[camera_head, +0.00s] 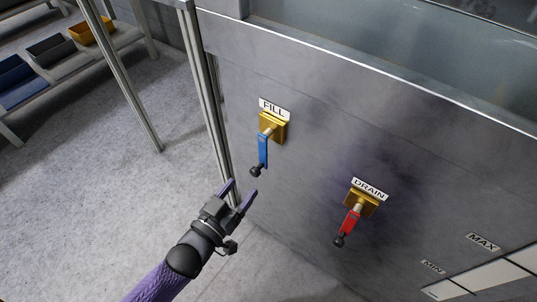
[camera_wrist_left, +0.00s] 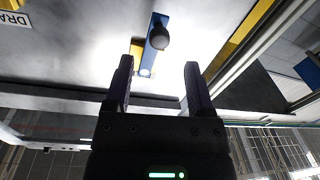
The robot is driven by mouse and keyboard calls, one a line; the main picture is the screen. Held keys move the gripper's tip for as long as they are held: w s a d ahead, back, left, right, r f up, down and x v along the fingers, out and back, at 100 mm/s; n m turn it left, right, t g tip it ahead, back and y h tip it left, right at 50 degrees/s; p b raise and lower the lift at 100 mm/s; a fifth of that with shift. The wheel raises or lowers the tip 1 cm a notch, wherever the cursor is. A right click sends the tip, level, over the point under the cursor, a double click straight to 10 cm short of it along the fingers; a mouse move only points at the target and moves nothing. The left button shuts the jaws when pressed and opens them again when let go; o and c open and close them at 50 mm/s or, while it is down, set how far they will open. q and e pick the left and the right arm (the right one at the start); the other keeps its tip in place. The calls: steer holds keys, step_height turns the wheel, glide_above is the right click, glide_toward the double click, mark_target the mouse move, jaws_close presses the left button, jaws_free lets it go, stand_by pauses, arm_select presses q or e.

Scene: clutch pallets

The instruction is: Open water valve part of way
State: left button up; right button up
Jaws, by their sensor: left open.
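The fill valve has a blue lever (camera_head: 263,150) with a black knob at its lower end. It hangs down from a yellow mount (camera_head: 272,127) under a FILL label (camera_head: 274,107) on the grey tank wall. My left gripper (camera_head: 241,192) is open and empty, below and slightly left of the knob, apart from it. In the left wrist view the blue lever (camera_wrist_left: 154,50) and its black knob (camera_wrist_left: 159,38) show ahead, beyond the two open fingers (camera_wrist_left: 159,82). My right gripper is not in view.
A red drain lever (camera_head: 350,222) hangs under a DRAIN label (camera_head: 370,189) to the lower right. MAX (camera_head: 482,242) and MIN labels sit farther right. A metal post (camera_head: 208,95) stands at the tank's left edge. A rack with bins (camera_head: 92,31) stands at the back left.

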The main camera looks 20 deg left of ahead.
mark_target(253, 174)
arm_select(q)
steer(key=b+x, duration=0.1)
steer(key=x, duration=0.2)
steer(key=b+x, duration=0.1)
steer(key=x, duration=0.2)
steer(key=shift+w+d+f+b, duration=0.15)
steer(key=shift+w+f+b, duration=0.1)
steer(key=shift+b, duration=0.15)
steer(key=shift+w+d+r, duration=0.1)
steer(key=shift+w+d, duration=0.05)
steer(key=shift+w, duration=0.35)
steer(key=shift+c, duration=0.5)
jaws_close()
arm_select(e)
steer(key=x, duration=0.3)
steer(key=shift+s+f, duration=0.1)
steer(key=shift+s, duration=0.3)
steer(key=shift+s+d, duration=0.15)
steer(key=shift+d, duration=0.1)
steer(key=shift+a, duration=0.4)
